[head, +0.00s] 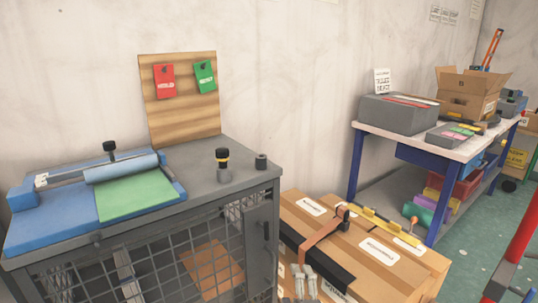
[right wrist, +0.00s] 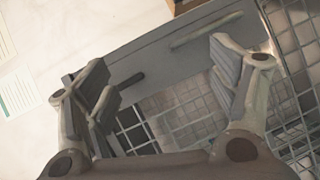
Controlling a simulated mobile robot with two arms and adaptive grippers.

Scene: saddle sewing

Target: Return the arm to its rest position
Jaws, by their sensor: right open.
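My right gripper (head: 304,281) shows at the bottom edge of the head view, in front of the cardboard boxes and just right of the grey mesh cabinet (head: 262,240). In the right wrist view the right gripper (right wrist: 165,85) has its two fingers spread wide apart with nothing between them. Beyond the fingers are the cabinet's grey frame and mesh (right wrist: 185,120). My left gripper is not in view.
The cabinet top holds a blue press with a green sheet (head: 135,197), a black-capped tool (head: 223,165) and a tag board (head: 180,112). Cardboard boxes (head: 375,252) stand to the right, with a strap on top. A loaded workbench (head: 433,142) stands behind.

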